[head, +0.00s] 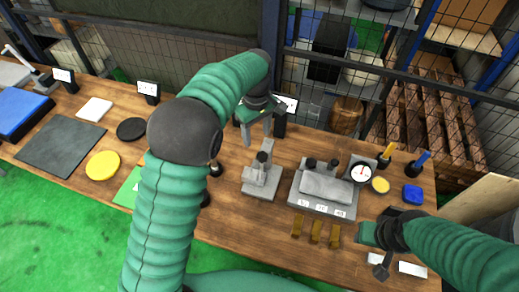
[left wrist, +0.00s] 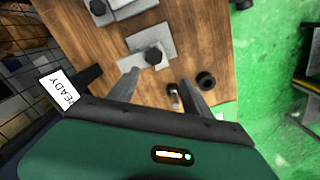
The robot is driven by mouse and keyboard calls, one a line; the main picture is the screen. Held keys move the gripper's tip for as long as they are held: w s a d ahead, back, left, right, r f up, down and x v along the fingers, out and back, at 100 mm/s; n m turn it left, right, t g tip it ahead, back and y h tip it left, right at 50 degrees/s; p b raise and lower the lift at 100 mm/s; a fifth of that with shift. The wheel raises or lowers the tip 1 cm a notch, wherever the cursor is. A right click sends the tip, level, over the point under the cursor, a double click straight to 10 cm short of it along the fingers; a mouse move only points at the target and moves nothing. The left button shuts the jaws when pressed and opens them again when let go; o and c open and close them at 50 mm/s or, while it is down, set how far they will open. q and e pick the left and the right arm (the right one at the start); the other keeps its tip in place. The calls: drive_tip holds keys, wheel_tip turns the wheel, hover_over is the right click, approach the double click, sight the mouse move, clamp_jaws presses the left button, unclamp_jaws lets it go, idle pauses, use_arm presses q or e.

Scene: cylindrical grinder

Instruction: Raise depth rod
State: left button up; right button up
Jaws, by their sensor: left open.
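A grey stepped fixture (head: 262,184) with a dark knob (head: 263,157) on an upright stands mid-table; I cannot tell for sure which part is the depth rod. In the left wrist view the fixture's dark knob (left wrist: 154,56) shows beyond the fingertips. My left gripper (head: 256,133) is open and empty, behind and above the fixture; its spread fingers also show in the left wrist view (left wrist: 160,86). My right gripper (head: 377,255) is over the table's right front, pointing down, and its jaws are unclear.
A grey block with knobs (head: 325,186) and a round dial (head: 361,173) stand right of the fixture. Several brass pieces (head: 316,232) lie in front. A small dark post (left wrist: 173,95) and a black cylinder (left wrist: 206,81) stand near the left fingers. A wire fence (head: 400,75) runs behind the table.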

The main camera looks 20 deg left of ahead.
use_arm(q)
hover_over(262, 155)
drive_tip(key=f, duration=0.5)
drive_tip(key=shift+s+a+f+p, duration=0.1)
drive_tip(key=shift+a+p, duration=0.25)
drive_tip(key=f, duration=0.1)
drive_tip(key=d+f, duration=0.1)
drive_tip(key=f, duration=0.2)
drive_tip(key=shift+w+d+f+p, duration=0.35)
drive_tip(key=shift+d+f, duration=0.05)
drive_tip(key=shift+s+f, duration=0.2)
drive_tip(key=shift+f, duration=0.05)
drive_tip(key=shift+s+a, duration=0.15)
drive_tip(key=shift+a, duration=0.05)
drive_tip(key=shift+a+f, duration=0.1)
drive_tip(key=shift+a, duration=0.45)
drive_tip(key=shift+a+f, duration=0.15)
drive_tip(key=shift+c, duration=0.8)
drive_tip(key=shift+w, duration=0.2)
drive_tip(key=shift+c, duration=2.5)
drive_tip(key=shift+d, duration=0.5)
clamp_jaws()
drive_tip(key=shift+s+a, duration=0.1)
use_arm(e)
drive_tip(key=shift+w+d+r, duration=0.5)
drive_tip(key=shift+w+r, duration=0.05)
drive_tip(key=shift+w, duration=0.05)
